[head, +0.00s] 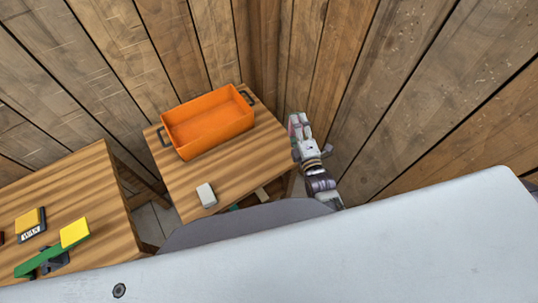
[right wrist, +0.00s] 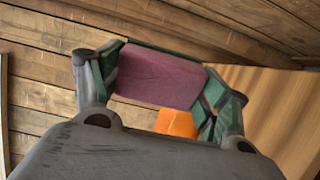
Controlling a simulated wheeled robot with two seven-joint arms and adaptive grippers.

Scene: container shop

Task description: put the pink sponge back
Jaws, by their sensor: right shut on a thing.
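The pink sponge (right wrist: 160,78) is between the fingers of my right gripper (right wrist: 160,82), which is shut on it, in the right wrist view. In the head view my right gripper (head: 298,124) is just off the right edge of the wooden table, near the wall. The sponge is too small to make out clearly there. An orange crate (head: 187,143) with dark handles stands at the back of that table, left of my right gripper. Its visible inside looks empty. Part of it also shows below the sponge in the right wrist view (right wrist: 176,123). My left gripper is not in view.
A whitish block (head: 206,195) lies near the table's front. A second wooden table (head: 95,180) at the left bears a green piece (head: 35,264) and yellow blocks (head: 75,232). Plank walls close in behind and at the right. The table (head: 240,172) between crate and gripper is clear.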

